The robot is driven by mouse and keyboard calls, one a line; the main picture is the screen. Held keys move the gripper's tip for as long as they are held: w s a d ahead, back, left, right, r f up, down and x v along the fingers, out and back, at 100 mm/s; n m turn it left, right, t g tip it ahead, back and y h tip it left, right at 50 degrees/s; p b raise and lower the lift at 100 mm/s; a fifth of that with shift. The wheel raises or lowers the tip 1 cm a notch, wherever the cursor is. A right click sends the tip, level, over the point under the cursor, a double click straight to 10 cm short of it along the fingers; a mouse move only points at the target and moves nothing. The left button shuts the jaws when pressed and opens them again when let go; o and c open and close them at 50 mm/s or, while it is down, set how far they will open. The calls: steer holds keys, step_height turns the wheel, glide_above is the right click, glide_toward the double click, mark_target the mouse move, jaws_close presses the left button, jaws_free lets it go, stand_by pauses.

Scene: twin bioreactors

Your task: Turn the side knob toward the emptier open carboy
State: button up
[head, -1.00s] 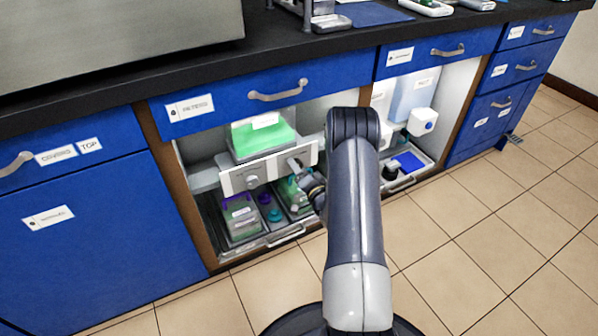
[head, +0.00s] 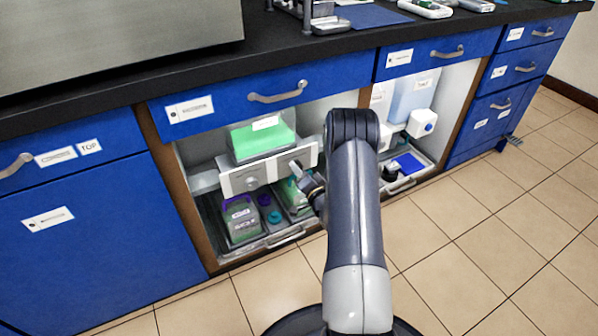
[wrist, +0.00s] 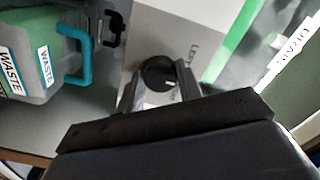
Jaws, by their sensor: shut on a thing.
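The white panel (head: 240,181) under the counter has a knob on its left part (head: 250,182) and another toward its right end (head: 294,166). My gripper (head: 298,172) is at the right-hand knob. In the wrist view, my gripper (wrist: 157,80) has a finger on each side of a dark round knob (wrist: 157,72) with a small white mark, and is shut on it. A carboy with a purple handle (head: 240,217) stands below the panel at left. A greenish carboy with a teal handle (wrist: 75,55) and WASTE labels shows in the wrist view. Carboy fill levels are unclear.
A clear vessel with green liquid (head: 264,142) sits above the panel. Purple and teal caps (head: 264,200) lie between the carboys in a tray. Blue drawers (head: 95,215) flank the open bay. Another bay at right holds white bottles (head: 421,123). The tiled floor (head: 470,250) is clear.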

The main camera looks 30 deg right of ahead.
steer(key=shift+f+n+b, duration=0.1)
steer(key=shift+n+b, duration=0.2)
steer(key=n+b, duration=0.3)
steer(key=n, duration=0.5)
steer(key=shift+d, duration=0.1)
steer(key=shift+n, duration=0.3)
steer(key=o, duration=1)
steer(key=s+p, duration=0.2)
steer(key=s, duration=0.9)
steer(key=shift+d+p, duration=0.2)
steer(key=shift+p, duration=0.15)
steer(key=shift+w, duration=0.1)
